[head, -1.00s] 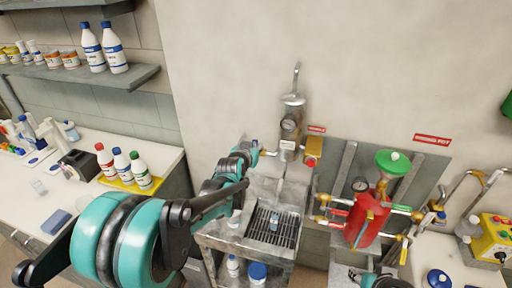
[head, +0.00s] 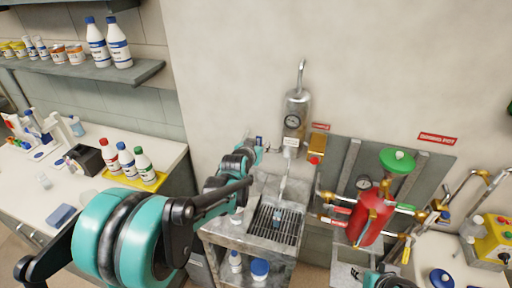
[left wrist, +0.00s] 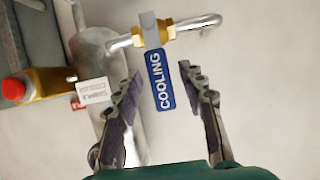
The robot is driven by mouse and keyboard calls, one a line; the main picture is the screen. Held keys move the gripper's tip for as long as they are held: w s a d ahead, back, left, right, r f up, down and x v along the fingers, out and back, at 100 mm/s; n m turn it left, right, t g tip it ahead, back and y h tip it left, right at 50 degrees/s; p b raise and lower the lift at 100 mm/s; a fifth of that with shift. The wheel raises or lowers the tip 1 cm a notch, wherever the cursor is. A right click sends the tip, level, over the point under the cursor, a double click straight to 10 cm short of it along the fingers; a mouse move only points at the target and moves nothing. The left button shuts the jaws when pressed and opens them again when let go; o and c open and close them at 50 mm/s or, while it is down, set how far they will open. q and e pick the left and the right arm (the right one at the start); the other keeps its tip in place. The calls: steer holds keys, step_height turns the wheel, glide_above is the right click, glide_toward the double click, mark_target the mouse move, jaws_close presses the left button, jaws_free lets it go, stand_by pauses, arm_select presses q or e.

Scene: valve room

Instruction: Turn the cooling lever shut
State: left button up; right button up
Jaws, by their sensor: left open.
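The cooling lever (left wrist: 161,80) is a blue handle lettered COOLING on a brass valve body. In the left wrist view it points down the picture, roughly across the metal pipe. My left gripper (left wrist: 161,88) is open, with one finger on each side of the lever and a visible gap on both sides. In the head view my left gripper (head: 249,147) is beside the steel cylinder's left side pipe. There the lever shows only as a small blue bit, and the fingers are hard to make out. The black and teal part at the bottom edge shows no right gripper fingers.
The steel cylinder (head: 296,110) with a gauge stands above a drain grate (head: 275,225). A valve with a red knob (head: 316,160) is on its right. The red pot (head: 370,217) with a green funnel is farther right. Bottles stand on a yellow tray (head: 150,183) at left.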

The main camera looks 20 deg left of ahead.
arm_select(q)
steer(key=v, duration=1.1)
steer(key=shift+s, duration=0.25)
steer(key=shift+r, duration=0.15)
steer(key=s+f+g+b, duration=0.1)
steer(key=s+f, duration=0.3)
steer(key=s, duration=0.4)
steer(key=s+d+f+g+b, duration=0.1)
steer(key=s+f+g+b, duration=0.1)
steer(key=s+f, duration=0.3)
steer(key=s+d+f+g+b, duration=0.1)
steer(key=s+f+g, duration=0.2)
steer(key=s, duration=0.9)
steer(key=shift+s+f+n+g+b, duration=0.3)
steer(key=shift+s+f, duration=0.05)
steer(key=shift+f, duration=0.45)
steer(key=shift+d, duration=0.1)
